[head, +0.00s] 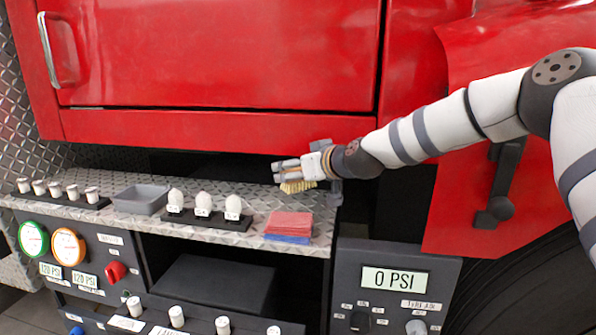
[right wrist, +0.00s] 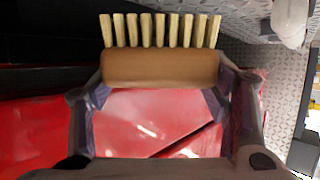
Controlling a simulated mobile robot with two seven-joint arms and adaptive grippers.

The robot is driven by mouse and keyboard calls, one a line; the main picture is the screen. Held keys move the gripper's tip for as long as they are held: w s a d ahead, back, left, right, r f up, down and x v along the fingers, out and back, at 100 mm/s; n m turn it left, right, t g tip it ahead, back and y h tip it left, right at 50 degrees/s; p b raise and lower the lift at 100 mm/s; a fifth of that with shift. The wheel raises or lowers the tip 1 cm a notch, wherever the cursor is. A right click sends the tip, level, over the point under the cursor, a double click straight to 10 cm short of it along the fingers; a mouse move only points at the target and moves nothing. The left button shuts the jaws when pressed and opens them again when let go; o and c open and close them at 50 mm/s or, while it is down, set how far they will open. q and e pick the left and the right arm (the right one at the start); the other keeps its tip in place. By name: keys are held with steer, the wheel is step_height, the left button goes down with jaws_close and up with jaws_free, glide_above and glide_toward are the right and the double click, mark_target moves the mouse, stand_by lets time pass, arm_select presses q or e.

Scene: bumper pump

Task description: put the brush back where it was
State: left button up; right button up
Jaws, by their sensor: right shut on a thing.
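The brush has a brown wooden back and several rows of pale bristles. In the right wrist view the brush (right wrist: 160,68) lies across between my right gripper's fingers (right wrist: 162,85). In the head view my right gripper (head: 290,172) is over the right part of the diamond-plate shelf (head: 245,240), shut on the brush (head: 298,187). The bristles show below the fingers, pointing down. Whether they touch the shelf, I cannot tell. My left gripper is not in view.
Left of the gripper stand several white bulb-shaped pieces (head: 203,203) on a black holder and a grey tray (head: 141,198). Red and blue cloths (head: 289,224) lie in front of the gripper. A red panel (head: 220,60) rises behind. Gauges and a 0 PSI display (head: 394,279) are below.

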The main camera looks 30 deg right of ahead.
mark_target(296, 191)
steer(key=shift+w, duration=0.5)
steer(key=shift+w+f, duration=0.2)
steer(key=shift+w, duration=0.05)
steer(key=f, duration=0.2)
steer(key=f+b, duration=0.1)
steer(key=f, duration=0.1)
steer(key=f+b, duration=0.1)
steer(key=shift+s+f, duration=0.3)
steer(key=shift+f, duration=0.1)
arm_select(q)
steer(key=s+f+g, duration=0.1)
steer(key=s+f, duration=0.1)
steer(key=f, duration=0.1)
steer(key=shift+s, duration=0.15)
arm_select(e)
steer(key=shift+f, duration=0.3)
arm_select(q)
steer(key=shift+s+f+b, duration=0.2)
steer(key=shift+b, duration=0.15)
arm_select(e)
steer(key=shift+f, duration=0.75)
steer(key=shift+s+f, duration=0.1)
steer(key=shift+f, duration=0.05)
steer(key=o, duration=1.4)
steer(key=shift+f, duration=0.1)
